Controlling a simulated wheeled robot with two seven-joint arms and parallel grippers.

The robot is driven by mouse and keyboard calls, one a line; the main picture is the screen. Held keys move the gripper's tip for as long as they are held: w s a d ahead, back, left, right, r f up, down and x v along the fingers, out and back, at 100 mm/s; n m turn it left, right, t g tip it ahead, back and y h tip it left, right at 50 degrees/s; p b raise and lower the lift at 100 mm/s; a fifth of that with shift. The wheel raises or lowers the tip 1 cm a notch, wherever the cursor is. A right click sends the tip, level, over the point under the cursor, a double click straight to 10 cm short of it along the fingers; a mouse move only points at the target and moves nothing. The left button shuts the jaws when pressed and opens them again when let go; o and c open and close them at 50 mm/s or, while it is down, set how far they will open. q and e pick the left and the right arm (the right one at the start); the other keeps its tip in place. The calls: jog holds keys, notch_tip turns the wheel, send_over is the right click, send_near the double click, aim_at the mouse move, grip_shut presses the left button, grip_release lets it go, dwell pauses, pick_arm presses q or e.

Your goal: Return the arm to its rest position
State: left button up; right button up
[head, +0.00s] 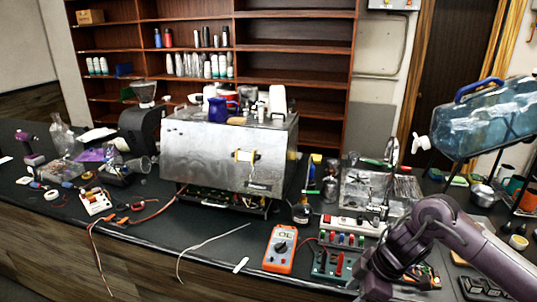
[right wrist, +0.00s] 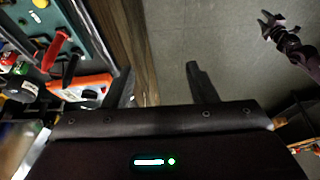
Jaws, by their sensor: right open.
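My right arm comes in from the lower right of the head view, and its gripper end (head: 375,283) is low over the front of the bench, right of the multimeter (head: 281,249). In the right wrist view the right gripper (right wrist: 158,86) has its two dark fingers wide apart, with nothing between them. The bench edge and grey floor show beyond the fingers. What seems to be my left gripper (right wrist: 275,28) shows small at the top right of that view, over the floor; its jaw state is unclear. No left arm is evident in the head view.
A silver brewer (head: 225,152) stands mid-bench with cups on top. A power strip (head: 350,226) and a green box with red plugs (head: 333,264) sit close to my right gripper. Loose wires lie along the front.

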jog(key=w+a+f+m+t+y+b, duration=0.1)
jog(key=w+a+f+y, duration=0.15)
jog(key=f, duration=0.55)
jog(key=w+a+f+m+t+y+b, duration=0.15)
jog(key=a+f, duration=0.25)
jog(key=f, duration=0.4)
jog(key=s+d+f+m+t+h+b, duration=0.1)
jog(key=s+f+m, duration=0.2)
jog(key=f, duration=0.8)
jog(key=s+d+f+m+t+h+b, duration=0.1)
jog(key=s+d+f+m+b, duration=0.15)
jog(key=f, duration=0.95)
jog(key=s+d+f+m+g+h, duration=0.2)
jog(key=s+d+f+m+h, duration=0.15)
jog(key=s+f, duration=1.4)
pick_arm(q)
notch_tip(320, 180, down, 8)
jog(key=s+b, duration=0.1)
jog(key=b, duration=0.1)
jog(key=shift+s, duration=0.3)
pick_arm(e)
jog(key=s+d+f+g+h, duration=0.1)
jog(key=s+f, duration=0.1)
jog(key=s, duration=0.9)
jog(key=s+d+f+g+h, duration=0.1)
jog(key=s+d+f, duration=0.1)
jog(key=s, duration=0.9)
jog(key=shift+f+m+g+h, duration=0.35)
jog(key=shift+f+m, duration=0.1)
jog(key=shift+f, duration=0.15)
